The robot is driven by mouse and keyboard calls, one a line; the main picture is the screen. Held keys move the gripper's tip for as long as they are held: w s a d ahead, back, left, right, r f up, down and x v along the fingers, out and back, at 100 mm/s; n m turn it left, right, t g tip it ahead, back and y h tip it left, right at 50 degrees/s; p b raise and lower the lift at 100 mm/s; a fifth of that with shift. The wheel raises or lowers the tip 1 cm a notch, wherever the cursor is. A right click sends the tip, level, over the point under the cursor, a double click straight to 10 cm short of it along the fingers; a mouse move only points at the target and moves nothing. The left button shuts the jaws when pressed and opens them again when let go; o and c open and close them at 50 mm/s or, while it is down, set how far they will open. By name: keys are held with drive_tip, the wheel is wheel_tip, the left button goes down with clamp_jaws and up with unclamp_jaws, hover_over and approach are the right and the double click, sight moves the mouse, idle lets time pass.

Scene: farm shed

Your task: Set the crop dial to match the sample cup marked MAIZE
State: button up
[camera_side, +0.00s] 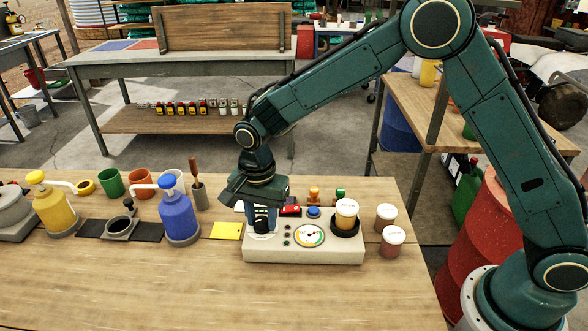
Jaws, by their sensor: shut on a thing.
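My gripper (262,224) points down at the left end of a beige tester box (345,257) on the wooden bench. Its fingers are shut on the crop dial (262,238), whose pale face shows partly beneath them. The fingers hide the knob, and the dial setting cannot be read. A sample cup (346,212) with yellowish contents and a white lid stands in the black round holder (346,230) at the box's right end. Two more lidded cups, one brownish (386,217) and one reddish (392,242), stand right of the box. Lid lettering is too small to read.
A yellow card (227,231), a blue pump jug (178,215) and a yellow pump jug (54,207) stand or lie left. The bench front is clear.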

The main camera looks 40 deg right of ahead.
drive_tip(key=shift+n, duration=0.3)
drive_tip(key=n, duration=1.8)
drive_tip(key=shift+n, duration=0.4)
drive_tip(key=n, duration=0.4)
drive_tip(key=shift+n, duration=0.3)
drive_tip(key=shift+r, duration=0.1)
drive_tip(key=o, duration=1)
drive_tip(key=shift+c, duration=0.2)
drive_tip(key=shift+r, duration=0.1)
